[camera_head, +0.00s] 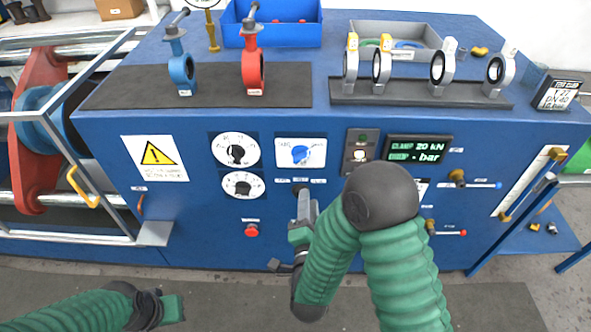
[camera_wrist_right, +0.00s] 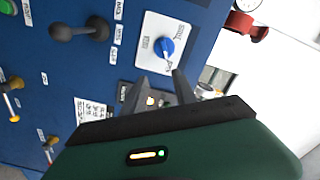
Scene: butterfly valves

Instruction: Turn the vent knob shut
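A blue knob (camera_head: 300,153) sits on a white plate on the blue panel's front; I cannot read its label to confirm it is the vent knob. It also shows in the right wrist view (camera_wrist_right: 164,48), just beyond the fingertips. My right gripper (camera_head: 304,196) is below the knob in the head view, pointing at the panel. In the right wrist view its two fingers (camera_wrist_right: 158,80) are apart, with nothing between them, and do not touch the knob. My left gripper (camera_head: 172,308) is low at the left, far from the panel; its fingers are unclear.
A black lever knob (camera_wrist_right: 80,30) stands out near the blue knob. Two black-and-white dials (camera_head: 236,150) are to its left, a red button (camera_head: 252,230) below. A lit display (camera_head: 418,149) and small handled valves (camera_head: 470,184) are at the right, partly behind my arm.

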